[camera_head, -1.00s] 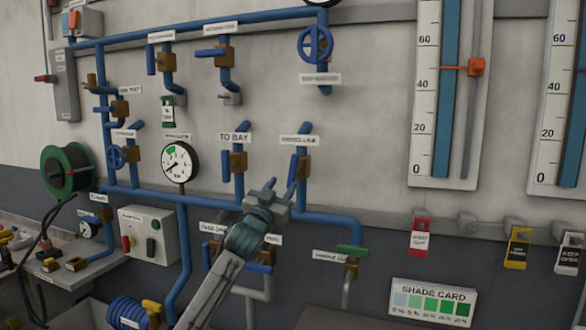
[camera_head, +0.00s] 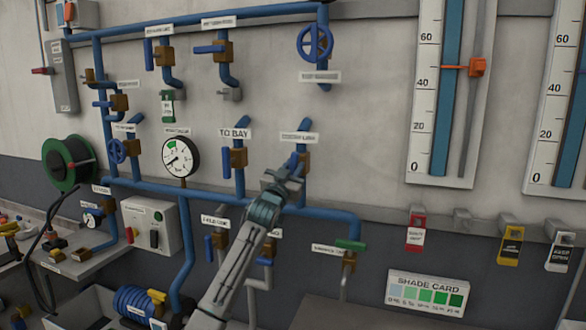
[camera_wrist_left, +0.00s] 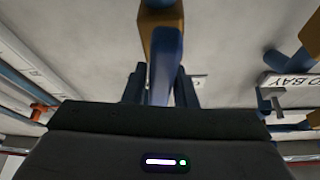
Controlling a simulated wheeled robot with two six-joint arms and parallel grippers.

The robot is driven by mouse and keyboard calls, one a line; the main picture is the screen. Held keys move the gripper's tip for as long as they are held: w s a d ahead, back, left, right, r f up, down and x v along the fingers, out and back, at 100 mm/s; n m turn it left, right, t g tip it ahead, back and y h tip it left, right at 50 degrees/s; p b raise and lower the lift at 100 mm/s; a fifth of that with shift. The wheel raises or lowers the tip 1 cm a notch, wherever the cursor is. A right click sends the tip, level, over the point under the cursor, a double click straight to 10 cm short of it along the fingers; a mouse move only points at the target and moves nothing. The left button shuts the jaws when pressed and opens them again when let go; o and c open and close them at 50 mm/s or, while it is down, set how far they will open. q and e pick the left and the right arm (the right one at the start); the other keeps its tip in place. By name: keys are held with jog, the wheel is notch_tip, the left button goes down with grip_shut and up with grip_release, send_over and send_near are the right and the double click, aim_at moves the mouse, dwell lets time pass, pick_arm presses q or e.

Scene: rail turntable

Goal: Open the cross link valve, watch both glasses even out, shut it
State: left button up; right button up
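The cross link valve (camera_head: 303,163) is a brass body on a short blue pipe under its label (camera_head: 299,138) on the wall. Its blue lever (camera_wrist_left: 165,68) shows in the left wrist view between the two fingers, pointing toward the palm. My left gripper (camera_head: 285,176) is at the valve, fingers apart around the lever; it covers part of the valve in the head view. The left glass (camera_head: 452,90) and right glass (camera_head: 578,120) show blue up to the picture's top edge, so their levels are out of view. My right gripper is not in view.
The TO BAY valve (camera_head: 238,158) stands left of the cross link valve. A blue pipe (camera_head: 325,216) with a green-handled valve (camera_head: 350,246) runs below. A round gauge (camera_head: 181,157), tags (camera_head: 416,232) and a shade card (camera_head: 426,293) are around.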

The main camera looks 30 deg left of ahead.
pick_arm(q)
grip_shut()
